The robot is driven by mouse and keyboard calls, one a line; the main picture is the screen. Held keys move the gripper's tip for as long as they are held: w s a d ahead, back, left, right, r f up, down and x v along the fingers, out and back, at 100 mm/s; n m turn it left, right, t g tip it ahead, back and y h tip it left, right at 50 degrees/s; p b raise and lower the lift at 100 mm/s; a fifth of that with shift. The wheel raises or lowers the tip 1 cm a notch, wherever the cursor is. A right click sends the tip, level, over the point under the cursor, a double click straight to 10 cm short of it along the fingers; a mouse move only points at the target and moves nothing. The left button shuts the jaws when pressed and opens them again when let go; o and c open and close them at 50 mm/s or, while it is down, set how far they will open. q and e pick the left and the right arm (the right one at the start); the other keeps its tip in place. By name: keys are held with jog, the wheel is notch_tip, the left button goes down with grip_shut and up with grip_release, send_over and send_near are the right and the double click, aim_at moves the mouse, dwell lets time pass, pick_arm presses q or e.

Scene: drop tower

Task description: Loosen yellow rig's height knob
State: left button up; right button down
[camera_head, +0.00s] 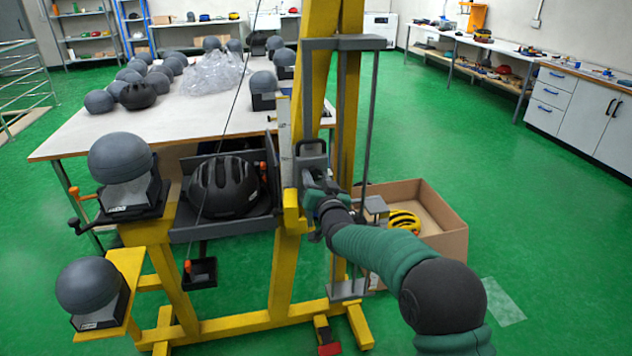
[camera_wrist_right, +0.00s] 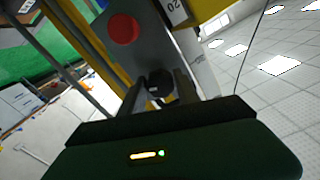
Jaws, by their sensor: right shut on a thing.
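The yellow rig (camera_head: 286,270) stands in the middle of the head view, with a dark carriage and grey guide rods on its upright. My right arm reaches in from the lower right, and my right gripper (camera_head: 318,183) is at the carriage on the upright. In the right wrist view the two fingers (camera_wrist_right: 160,88) are closed around a small dark knob (camera_wrist_right: 154,88) below a round red disc (camera_wrist_right: 124,28) on a grey plate. The head view does not show the knob clearly, because the gripper covers it. My left gripper is in neither view.
A black helmet (camera_head: 226,187) sits in a grey tray on the rig. Grey headforms (camera_head: 120,158) stand at the rig's left side. A cardboard box (camera_head: 447,222) with a yellow helmet is right behind my arm. A table (camera_head: 75,147) with several headforms is behind. Green floor is free at right.

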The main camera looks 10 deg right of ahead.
jog(key=m+b, duration=0.1)
jog(key=m, duration=0.2)
jog(key=shift+f+m, duration=0.1)
jog(key=shift+m, duration=0.3)
jog(key=m+b, duration=0.2)
jog(key=m, duration=0.1)
jog(key=shift+m, duration=0.3)
jog(key=m+b, duration=0.2)
jog(key=m, duration=0.2)
jog(key=shift+b, duration=0.3)
jog(key=shift+m+b, duration=0.65)
jog(key=shift+m, duration=0.65)
jog(key=shift+r, duration=0.2)
jog(key=c, duration=0.9)
grip_release()
